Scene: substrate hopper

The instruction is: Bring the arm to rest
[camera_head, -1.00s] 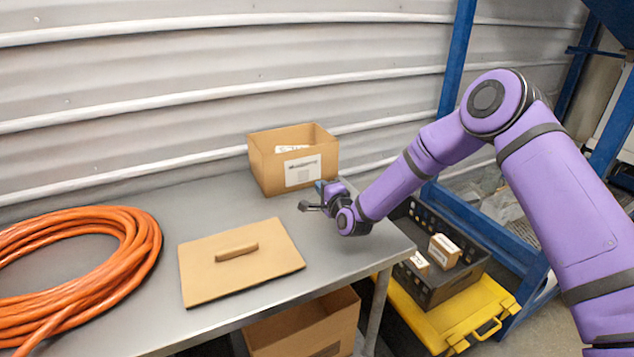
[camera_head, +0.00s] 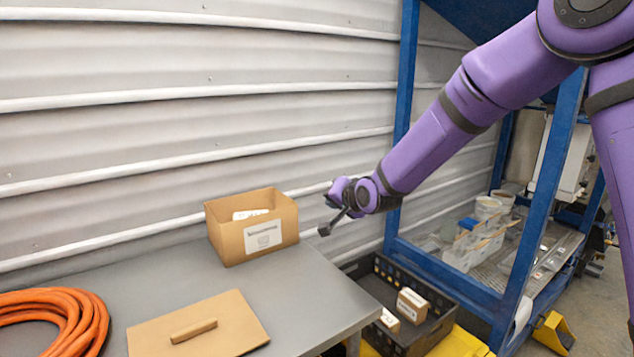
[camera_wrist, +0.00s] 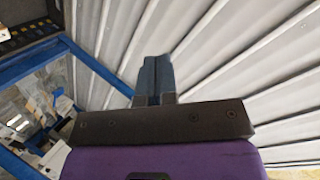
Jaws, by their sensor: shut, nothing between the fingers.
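My gripper (camera_head: 324,229) is in the air in the head view, to the right of the open cardboard box and above the table's right end, apart from both. In the wrist view its two fingers (camera_wrist: 155,75) lie together with nothing between them. My purple arm reaches in from the upper right, with its elbow cut off by the top edge of the picture.
An open cardboard box (camera_head: 275,238) stands on the grey table (camera_head: 110,284), with a flat lid (camera_head: 232,318) and a coiled orange hose (camera_head: 85,308). A black crate (camera_head: 432,338) holds small boxes. A blue frame (camera_head: 398,150) stands behind my arm.

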